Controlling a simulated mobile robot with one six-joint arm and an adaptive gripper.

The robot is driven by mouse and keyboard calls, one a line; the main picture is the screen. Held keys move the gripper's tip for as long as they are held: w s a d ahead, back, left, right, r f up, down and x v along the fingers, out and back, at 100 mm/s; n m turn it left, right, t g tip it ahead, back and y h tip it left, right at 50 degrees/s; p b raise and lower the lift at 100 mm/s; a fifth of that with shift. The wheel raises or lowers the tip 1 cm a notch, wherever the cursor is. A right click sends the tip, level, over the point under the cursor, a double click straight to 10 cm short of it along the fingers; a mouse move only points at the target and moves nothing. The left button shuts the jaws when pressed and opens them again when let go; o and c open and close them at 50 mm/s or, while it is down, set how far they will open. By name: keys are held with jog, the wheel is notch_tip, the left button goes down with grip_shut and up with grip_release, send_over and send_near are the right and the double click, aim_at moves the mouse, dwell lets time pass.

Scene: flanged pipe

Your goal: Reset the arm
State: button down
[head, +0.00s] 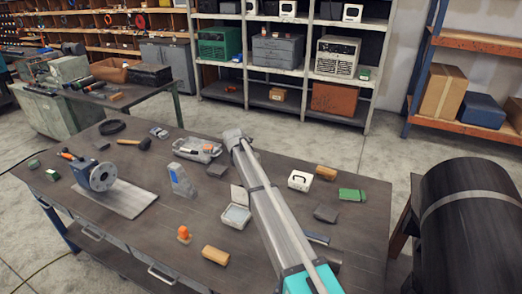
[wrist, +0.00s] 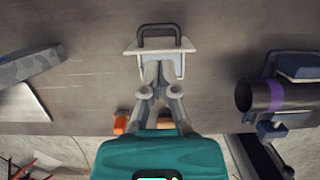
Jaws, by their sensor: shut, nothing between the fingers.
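My gripper (wrist: 160,72) shows in the wrist view, with its teal body at the bottom and its grey fingers together and empty. The fingers overlap a white object with a dark handle (wrist: 158,36) in the picture. I cannot tell how far above it they are. In the head view my arm reaches over the workbench (head: 150,215) from the lower right. Its gripper cannot be made out there.
A blue piece with a grey flange (head: 102,177) stands at the bench's left. A white box (head: 300,181), orange blocks (head: 216,255) and a clear case (head: 236,216) lie near my arm. A large black cylinder (head: 468,225) stands at the right. Floor is open behind the bench.

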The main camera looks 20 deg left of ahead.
jog(key=s+d+f+m+b, duration=0.1)
jog(key=s+d+m, duration=0.5)
jog(key=d, duration=0.7)
jog(key=s+d+f+m+g+b, duration=0.1)
jog(key=s+d+f+m+b, duration=0.1)
jog(key=s+d+m, duration=0.4)
jog(key=s+d+f+m+g+b, duration=0.1)
jog(key=s+d+m, duration=0.6)
jog(key=d, duration=1.5)
jog(key=shift+d+f+m+b, duration=0.1)
jog(key=shift+f+m+b, duration=0.25)
jog(key=shift+m, duration=1)
jog(key=shift+f+m+b, duration=0.15)
jog(key=shift+f+m, duration=0.25)
jog(key=shift+m, duration=0.95)
jog(key=s+d+f+m+b, duration=0.1)
jog(key=s+d+m, duration=0.8)
jog(key=s, duration=0.2)
jog(key=shift+s+d+f+m+g+b, duration=0.15)
jog(key=shift+s+f+m+g+b, duration=0.05)
jog(key=shift+f+m+g+b, duration=0.2)
jog(key=shift+s, duration=0.2)
